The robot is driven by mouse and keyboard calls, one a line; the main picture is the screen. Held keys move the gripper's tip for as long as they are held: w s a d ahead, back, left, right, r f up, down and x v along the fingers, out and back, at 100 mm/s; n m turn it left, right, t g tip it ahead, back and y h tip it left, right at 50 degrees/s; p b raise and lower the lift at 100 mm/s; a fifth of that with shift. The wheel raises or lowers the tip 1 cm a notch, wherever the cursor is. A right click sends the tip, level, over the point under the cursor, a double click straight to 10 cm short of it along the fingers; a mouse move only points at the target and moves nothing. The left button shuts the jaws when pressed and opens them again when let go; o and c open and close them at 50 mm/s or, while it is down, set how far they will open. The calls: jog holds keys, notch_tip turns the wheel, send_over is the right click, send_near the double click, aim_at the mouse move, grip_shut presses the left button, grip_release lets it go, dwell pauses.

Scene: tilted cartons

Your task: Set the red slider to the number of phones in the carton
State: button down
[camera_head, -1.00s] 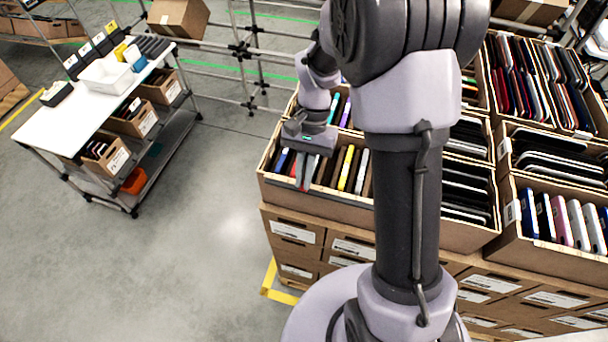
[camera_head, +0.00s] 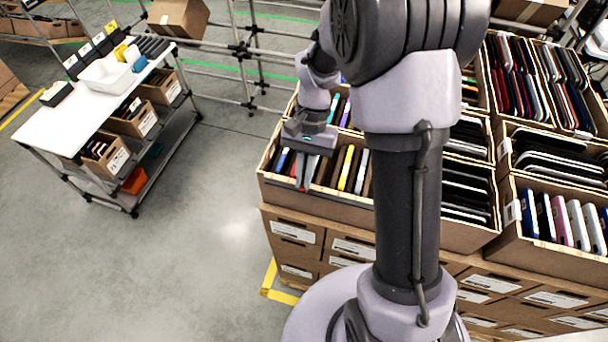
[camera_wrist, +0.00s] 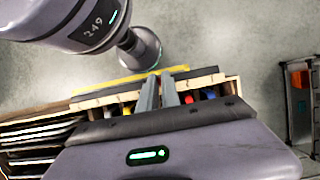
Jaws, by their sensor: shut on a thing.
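My gripper (camera_head: 304,186) reaches down to the front rim of a carton (camera_head: 328,199) with phones standing in it. The fingers also show in the wrist view (camera_wrist: 160,86), close together over that rim. They are shut on the red slider, which is largely hidden between and below them. The carton's phones stand on edge, a yellow one (camera_head: 346,168) and a white one among them. A red patch (camera_wrist: 190,99) shows beside the fingers in the wrist view; I cannot tell whether it is a phone. My gripper and arm hide part of the carton, so its phones are not all visible.
More cartons of phones and dark devices stand to the right, one with blue, pink and white phones (camera_head: 572,222). My arm column blocks the middle. Closed labelled boxes (camera_head: 296,234) are stacked below. A white-topped cart (camera_head: 75,110) stands left, with open floor between.

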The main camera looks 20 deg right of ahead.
aim_at(338, 196)
jog(key=shift+d, duration=0.1)
dwell(0.3)
jog(key=s+d, duration=0.1)
jog(key=d, duration=0.1)
jog(key=s+d, duration=0.4)
jog(key=shift+d+p, duration=0.35)
jog(key=shift+p, duration=0.05)
jog(key=c, duration=1.6)
grip_release()
jog(key=shift+o, duration=0.2)
jog(key=p+v, duration=0.4)
jog(key=v, duration=1.3)
jog(key=shift+r, duration=0.25)
